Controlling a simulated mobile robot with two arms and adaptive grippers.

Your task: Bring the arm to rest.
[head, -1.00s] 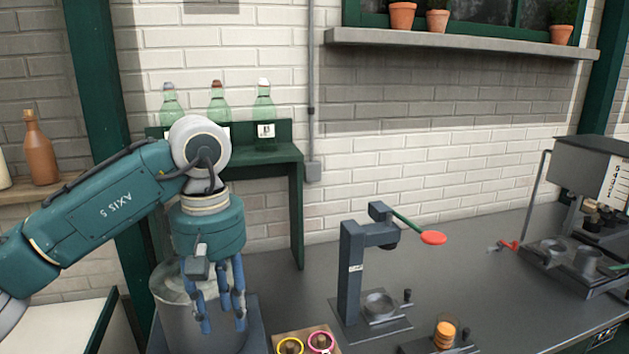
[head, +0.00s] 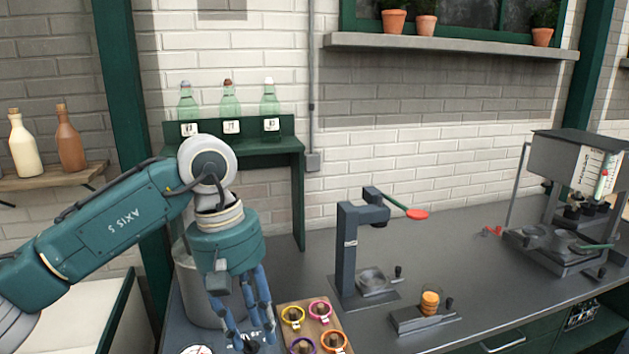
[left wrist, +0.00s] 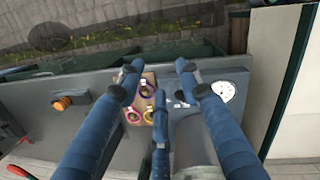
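My left arm (head: 110,225) reaches in from the left in the head view, bent at the wrist, with the hand pointing down. My left gripper (head: 245,335) has blue fingers and hangs in front of a grey metal bucket (head: 192,292), near a white dial (head: 198,350). In the left wrist view the gripper (left wrist: 158,85) has its fingers spread, with nothing held between them. The bucket also shows there (left wrist: 193,140). Whether a fingertip touches the counter is hidden. My right gripper is in neither view.
Right of the hand lies a wooden board (head: 318,320) with coloured rings. Beyond it stand a dark press (head: 348,250), an orange stack (head: 429,302) on a base and a larger machine (head: 570,170). Green bottles (head: 229,102) stand on a green shelf (head: 240,145) behind the arm.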

